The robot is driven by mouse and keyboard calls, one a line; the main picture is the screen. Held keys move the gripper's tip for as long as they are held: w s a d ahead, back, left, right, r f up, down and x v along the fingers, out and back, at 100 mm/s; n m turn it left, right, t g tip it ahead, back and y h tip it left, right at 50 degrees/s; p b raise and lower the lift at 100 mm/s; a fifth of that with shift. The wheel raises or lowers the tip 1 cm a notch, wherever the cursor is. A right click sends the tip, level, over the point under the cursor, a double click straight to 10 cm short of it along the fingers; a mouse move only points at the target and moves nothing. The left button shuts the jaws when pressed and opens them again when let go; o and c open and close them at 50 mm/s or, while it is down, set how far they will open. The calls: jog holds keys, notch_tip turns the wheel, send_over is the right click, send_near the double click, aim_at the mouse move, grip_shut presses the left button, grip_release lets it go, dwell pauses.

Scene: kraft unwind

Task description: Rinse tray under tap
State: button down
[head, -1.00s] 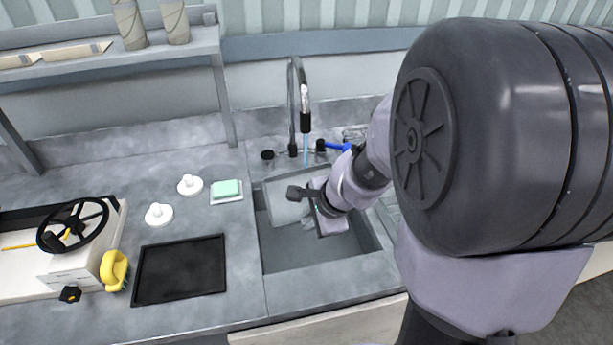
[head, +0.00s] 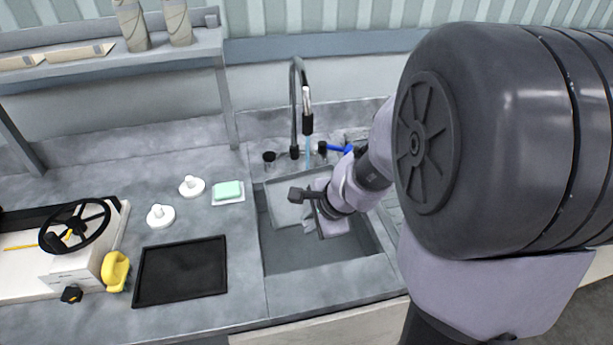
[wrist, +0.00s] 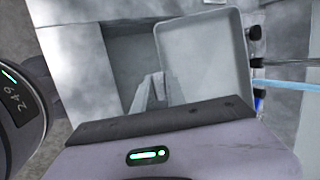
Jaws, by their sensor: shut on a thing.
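A light grey, shallow rectangular tray (head: 284,213) is tilted over the sink basin (head: 292,260), below the tap (head: 294,105). In the wrist view the tray (wrist: 205,60) shows its pale inner face and raised rim. My gripper (head: 308,222) is shut on the tray at its near edge; the fingers (wrist: 153,92) show beside the tray's rim in the wrist view. A thin blue stream of water (head: 308,152) falls from the spout toward the tray's far edge. In the wrist view the stream (wrist: 285,87) meets the rim area. The exact contact is too small to tell.
A black mat (head: 182,271) lies on the counter left of the sink. A green soap bar (head: 227,190) and two white knobbed pieces (head: 160,216) are behind it. A yellow-handled device with a black wheel (head: 75,227) stands at far left. A shelf (head: 180,50) rises behind.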

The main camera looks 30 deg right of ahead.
jog(key=s+a+r+p, duration=0.3)
jog(key=s+r, duration=0.1)
dwell(0.3)
